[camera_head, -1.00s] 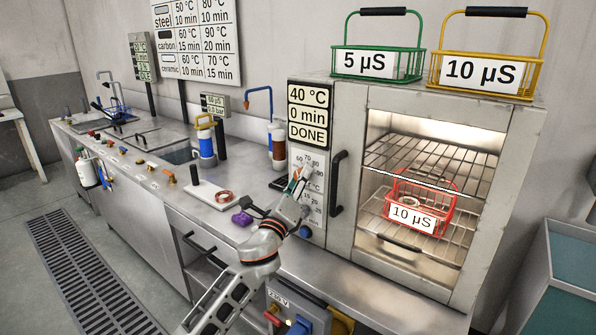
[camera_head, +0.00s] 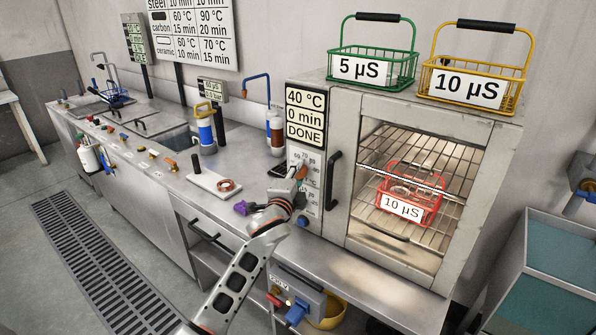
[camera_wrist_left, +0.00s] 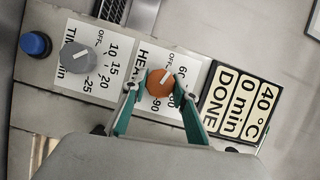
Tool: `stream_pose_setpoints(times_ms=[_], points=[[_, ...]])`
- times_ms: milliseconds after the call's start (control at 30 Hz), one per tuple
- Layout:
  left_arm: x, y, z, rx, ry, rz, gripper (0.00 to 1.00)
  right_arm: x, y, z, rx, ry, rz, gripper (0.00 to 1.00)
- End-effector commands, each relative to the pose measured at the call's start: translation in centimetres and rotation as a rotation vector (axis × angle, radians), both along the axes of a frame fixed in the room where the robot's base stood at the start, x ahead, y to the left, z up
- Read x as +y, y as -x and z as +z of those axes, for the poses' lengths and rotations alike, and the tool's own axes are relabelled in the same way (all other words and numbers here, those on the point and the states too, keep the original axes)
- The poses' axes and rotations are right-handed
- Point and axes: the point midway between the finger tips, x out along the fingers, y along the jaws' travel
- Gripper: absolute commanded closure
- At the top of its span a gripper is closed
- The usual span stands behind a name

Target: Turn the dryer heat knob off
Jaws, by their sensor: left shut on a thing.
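The dryer (camera_head: 340,105) stands at the right, its control panel on its left front. The orange heat knob (camera_wrist_left: 160,83) has a white pointer line, which points to the upper right in the left wrist view, roughly between OFF and 60 on the HEAT scale. My left gripper (camera_wrist_left: 156,84) is shut on this knob, one teal finger on each side. In the head view my left gripper (camera_head: 299,174) is at the panel and covers part of the HEAT scale. The dryer display (camera_wrist_left: 240,105) reads 40 °C, 0 min, DONE. My right gripper is out of view.
The grey timer knob (camera_wrist_left: 76,57) and a blue button (camera_wrist_left: 35,44) sit beside the heat scale. The dryer handle (camera_head: 333,181) is close to the gripper's right. A red basket (camera_head: 410,208) is inside; green (camera_head: 372,68) and yellow (camera_head: 474,78) baskets stand on top.

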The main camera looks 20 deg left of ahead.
Motion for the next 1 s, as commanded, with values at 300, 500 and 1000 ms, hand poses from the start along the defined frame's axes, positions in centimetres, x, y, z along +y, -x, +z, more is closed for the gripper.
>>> stream_pose_setpoints(times_ms=[300,500,1000], points=[[0.10,-0.01,0.03,0.047,0.126,0.002,0.93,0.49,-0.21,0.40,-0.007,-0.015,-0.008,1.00],[0.12,-0.01,0.00,0.057,0.153,0.002,0.93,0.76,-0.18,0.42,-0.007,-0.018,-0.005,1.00],[0.12,-0.01,0.00,0.057,0.157,0.002,0.55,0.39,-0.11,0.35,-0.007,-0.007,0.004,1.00]])
